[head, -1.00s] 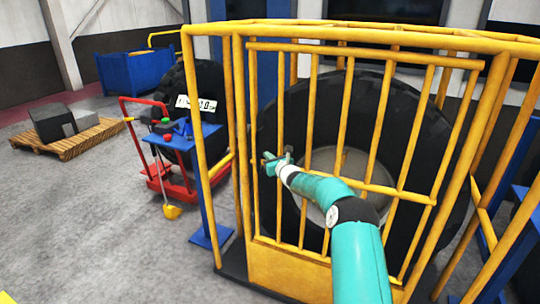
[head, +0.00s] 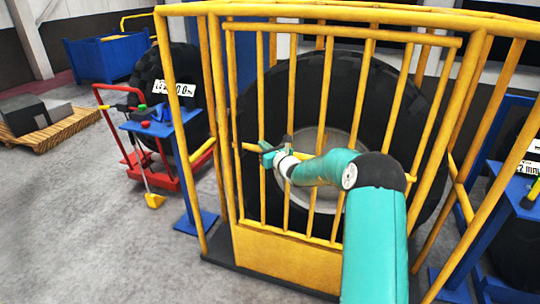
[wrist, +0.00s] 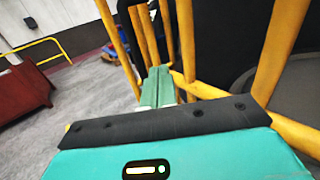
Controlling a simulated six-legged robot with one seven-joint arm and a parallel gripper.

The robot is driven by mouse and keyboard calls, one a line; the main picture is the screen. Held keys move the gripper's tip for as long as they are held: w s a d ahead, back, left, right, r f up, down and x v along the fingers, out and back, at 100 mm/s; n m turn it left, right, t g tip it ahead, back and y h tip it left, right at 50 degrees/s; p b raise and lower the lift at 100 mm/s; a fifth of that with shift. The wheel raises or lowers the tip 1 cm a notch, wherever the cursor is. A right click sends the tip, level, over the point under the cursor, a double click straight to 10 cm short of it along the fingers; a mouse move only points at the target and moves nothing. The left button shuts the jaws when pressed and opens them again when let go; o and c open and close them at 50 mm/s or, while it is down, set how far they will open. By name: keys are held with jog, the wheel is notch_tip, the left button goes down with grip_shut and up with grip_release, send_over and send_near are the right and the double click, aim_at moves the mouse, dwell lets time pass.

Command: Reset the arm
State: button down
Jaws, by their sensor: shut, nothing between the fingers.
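My teal arm reaches up from the bottom right of the head view toward a yellow barred cage (head: 285,255). My gripper (head: 268,152) is at the left end of the arm, in front of the cage's bars near a horizontal yellow bar. In the wrist view its green fingers (wrist: 157,85) lie together, with nothing between them. Yellow bars stand close around the fingers there. I cannot tell whether the gripper touches a bar. A large black tyre (head: 378,120) with a grey hub stands behind the bars.
A wooden pallet (head: 60,133) with dark blocks and a blue bin (head: 105,60) are farther left. Blue stands (head: 515,195) are close on the right. Grey floor (head: 90,230) is clear at the front left.

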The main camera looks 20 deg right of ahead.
jog(key=s+a+r+n+g+y, duration=0.3)
jog(key=s+a+r+n+g, duration=0.2)
jog(key=s+a+n, duration=0.6)
jog(key=s+a+r+n+g+y, duration=0.2)
jog(key=s+a+r+n+g, duration=0.3)
jog(key=s+a+n, duration=0.65)
jog(key=s+d+n+g+h, duration=0.1)
jog(key=s+n+g+h, duration=0.2)
jog(key=s, duration=1.2)
jog(key=s+d+n+t+h, duration=0.1)
jog(key=s+d+n+h, duration=0.5)
jog(key=s, duration=0.8)
jog(key=d+n, duration=0.1)
jog(key=d, duration=0.1)
jog(key=shift+s+d+f, duration=0.25)
jog(key=shift+s+d, duration=0.15)
